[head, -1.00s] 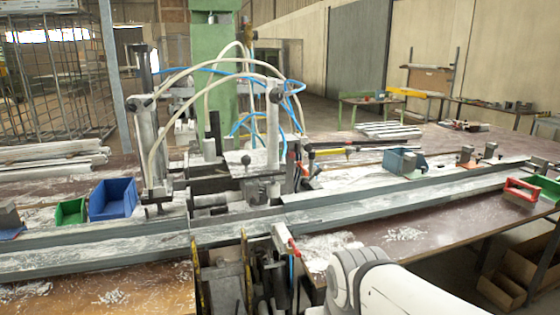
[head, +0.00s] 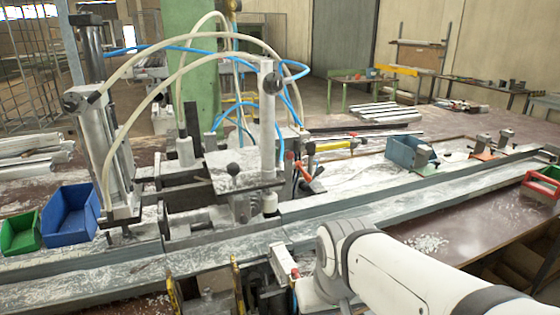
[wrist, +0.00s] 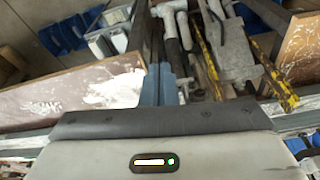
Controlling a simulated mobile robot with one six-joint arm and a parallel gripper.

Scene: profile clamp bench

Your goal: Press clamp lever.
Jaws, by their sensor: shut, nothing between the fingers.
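The clamp station stands mid-bench in the head view. A red-orange lever handle (head: 305,172) and a yellow-bodied lever with a red end (head: 335,146) sit right of its central post. A grey lever-like part with a red tip (head: 284,262) stands at the front edge, just left of my arm. I cannot tell which is the clamp lever. My gripper (wrist: 165,85) shows in the wrist view as narrow blue-grey fingers, shut and empty, pointing toward parts below the bench edge. In the head view the fingers are hidden or out of frame, and no contact with a lever shows.
The long metal profile rail (head: 390,198) runs across the bench. Hoses (head: 150,95) arch over the clamps. Yellow bars (wrist: 208,66) stand close to the fingers.

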